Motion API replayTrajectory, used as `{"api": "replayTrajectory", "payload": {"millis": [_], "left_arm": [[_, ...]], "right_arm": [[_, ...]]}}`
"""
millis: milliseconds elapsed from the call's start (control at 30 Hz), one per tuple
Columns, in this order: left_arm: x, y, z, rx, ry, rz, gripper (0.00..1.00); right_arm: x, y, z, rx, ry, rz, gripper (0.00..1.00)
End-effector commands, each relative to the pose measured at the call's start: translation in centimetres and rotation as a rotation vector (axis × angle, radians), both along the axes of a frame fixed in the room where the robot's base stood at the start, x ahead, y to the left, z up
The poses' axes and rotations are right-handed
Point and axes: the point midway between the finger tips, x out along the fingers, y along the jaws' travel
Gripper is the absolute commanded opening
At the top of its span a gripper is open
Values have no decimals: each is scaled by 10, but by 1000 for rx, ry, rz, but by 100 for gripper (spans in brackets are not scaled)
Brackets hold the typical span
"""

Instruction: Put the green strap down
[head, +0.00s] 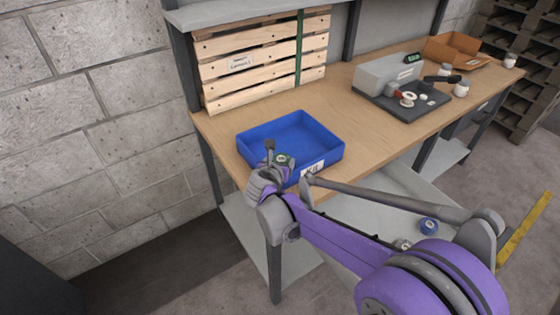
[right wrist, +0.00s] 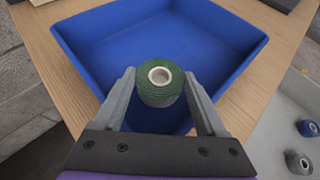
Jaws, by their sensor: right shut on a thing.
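The green strap (right wrist: 160,83) is a wound roll with a pale core, held between the two fingers of my right gripper (right wrist: 160,100). It also shows in the head view (head: 283,160), small and partly hidden by the gripper. My right gripper (head: 276,162) is shut on it, over the near edge of the blue tray (head: 320,152). The tray lies behind and below the roll in the right wrist view (right wrist: 85,62), and its visible floor is empty. I cannot tell the height of the roll above the tray. My left gripper is not in view.
The tray stands on a wooden bench (head: 228,128). A slatted wooden pallet (head: 265,65) with a green band stands behind it. A grey machine (head: 388,75) and a cardboard box (head: 452,50) are at right.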

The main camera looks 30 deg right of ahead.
Motion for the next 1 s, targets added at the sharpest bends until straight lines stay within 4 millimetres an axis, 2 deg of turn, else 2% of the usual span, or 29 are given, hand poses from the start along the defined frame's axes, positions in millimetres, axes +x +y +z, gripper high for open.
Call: {"api": "replayTrajectory", "payload": {"millis": [267,300,367,633,767,1000], "left_arm": [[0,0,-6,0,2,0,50],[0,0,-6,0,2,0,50],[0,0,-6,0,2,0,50],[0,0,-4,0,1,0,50],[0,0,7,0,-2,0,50],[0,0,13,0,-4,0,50]], "right_arm": [[-1,1,-10,11,0,-6,10],[-2,1,-10,12,-1,-6,75],[-2,1,-10,12,-1,-7,86],[-2,0,-9,13,-1,-10,86],[-2,0,6,13,-2,-9,86],[-37,32,30,8,0,-1,86]]}}
